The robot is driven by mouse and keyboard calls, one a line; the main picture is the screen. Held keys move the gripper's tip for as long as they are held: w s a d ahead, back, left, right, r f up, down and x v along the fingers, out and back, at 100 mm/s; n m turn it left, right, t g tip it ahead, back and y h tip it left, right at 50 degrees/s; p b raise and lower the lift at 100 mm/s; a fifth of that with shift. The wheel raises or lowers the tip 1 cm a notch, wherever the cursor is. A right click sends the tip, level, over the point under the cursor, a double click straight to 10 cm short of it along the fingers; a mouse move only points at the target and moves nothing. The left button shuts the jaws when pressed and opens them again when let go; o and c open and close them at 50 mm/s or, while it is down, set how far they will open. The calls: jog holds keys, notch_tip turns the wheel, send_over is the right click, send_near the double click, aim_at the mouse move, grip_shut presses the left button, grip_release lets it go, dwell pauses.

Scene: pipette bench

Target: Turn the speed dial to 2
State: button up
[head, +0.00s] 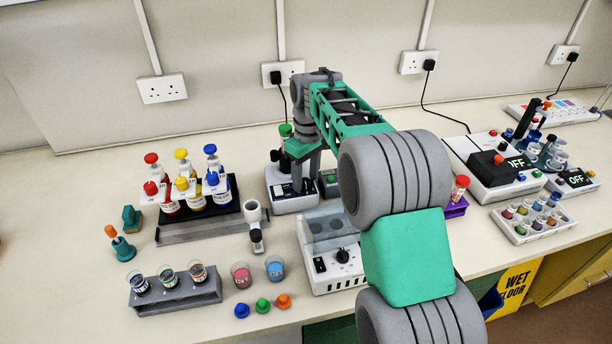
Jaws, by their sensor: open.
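A white box with a clear grey lid (329,232) stands at the front middle of the bench. A round black dial (343,256) with small marks around it is on its front, beside a black switch. The dial's setting is too small to read. My gripper (306,178) is behind this box, pointing down over a small white device (291,203) with a dark panel. Its fingers are apart and I see nothing held between them. My arm hides part of the bench to the right of the dial. I cannot tell whether the gripper touches the device.
A rack of coloured bottles (200,228) and a grey cup rack (178,293) stand left. Two beakers (241,275) and coloured caps (263,305) lie near the front edge. Devices with displays (490,180) and a vial tray (533,228) are right. Some bench at the back left is clear.

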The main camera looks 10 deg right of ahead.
aim_at(307, 179)
jog(key=r, duration=0.7)
jog(key=shift+d+r+p, duration=0.2)
jog(key=shift+r+p, duration=0.2)
jog(key=shift+w, duration=0.1)
jog(key=shift+r, duration=0.1)
